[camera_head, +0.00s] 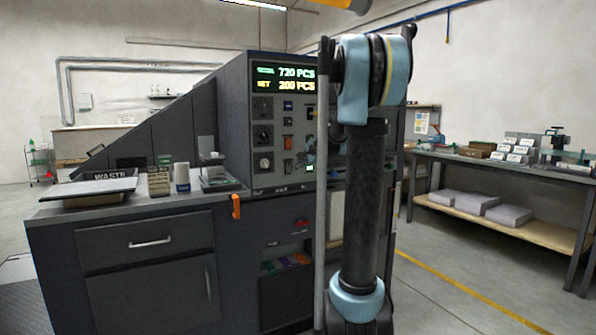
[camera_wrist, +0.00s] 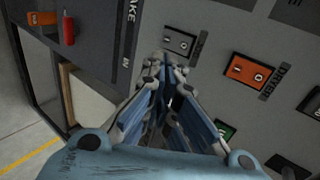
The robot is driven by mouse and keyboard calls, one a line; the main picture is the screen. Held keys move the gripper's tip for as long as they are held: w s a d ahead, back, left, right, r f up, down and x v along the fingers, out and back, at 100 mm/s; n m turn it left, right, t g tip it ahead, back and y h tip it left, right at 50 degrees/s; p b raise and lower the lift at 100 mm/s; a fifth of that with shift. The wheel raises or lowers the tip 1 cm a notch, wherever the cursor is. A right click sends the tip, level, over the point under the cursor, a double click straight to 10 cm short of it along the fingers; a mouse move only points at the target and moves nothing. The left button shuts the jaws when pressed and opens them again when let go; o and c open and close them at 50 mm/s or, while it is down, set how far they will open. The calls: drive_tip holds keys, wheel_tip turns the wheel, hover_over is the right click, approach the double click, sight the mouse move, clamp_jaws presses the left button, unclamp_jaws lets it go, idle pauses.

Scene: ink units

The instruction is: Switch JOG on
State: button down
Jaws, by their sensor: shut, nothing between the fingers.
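In the wrist view, my gripper (camera_wrist: 168,68) is shut and empty, its fingertips just below a grey rocker switch (camera_wrist: 180,41) on the dark panel. I cannot tell whether the tips touch it. A label beside this switch is too small and turned to read surely, so I cannot confirm it is JOG. A green part (camera_wrist: 226,129) shows lower, partly behind my gripper. In the head view, the control panel (camera_head: 264,84) stands behind my arm, which hides its right side and the gripper.
A lit display (camera_head: 284,79) reads 720 PCS and 200 PCS. Left of the panel is a counter (camera_head: 140,206) with a tray (camera_head: 90,190), small containers and an orange item (camera_head: 236,206) at its edge. A workbench (camera_head: 500,165) stands right, with open floor before it.

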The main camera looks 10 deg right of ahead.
drive_tip(key=shift+v, duration=2.6)
drive_tip(key=shift+a+r, duration=0.1)
drive_tip(key=shift+a, duration=0.05)
drive_tip(key=shift+w, duration=0.1)
drive_tip(key=s+f+m+t+y, duration=0.1)
drive_tip(key=s+f+m+t, duration=0.2)
drive_tip(key=f+m, duration=0.5)
drive_tip(key=m+t, duration=0.1)
drive_tip(key=m, duration=0.9)
drive_tip(key=shift+f+t+y, duration=0.25)
drive_tip(key=shift+t+y, duration=0.05)
drive_tip(key=shift+y, duration=0.1)
drive_tip(key=shift+a, duration=0.1)
approach(289, 168)
drive_tip(key=w+f, duration=0.1)
drive_tip(key=w, duration=0.1)
drive_tip(key=w+a+f, duration=0.1)
drive_tip(key=w+f, duration=0.1)
drive_tip(key=w+a+f, duration=0.1)
drive_tip(key=w, duration=0.1)
drive_tip(key=shift+a+f, duration=0.1)
drive_tip(key=shift+f, duration=0.15)
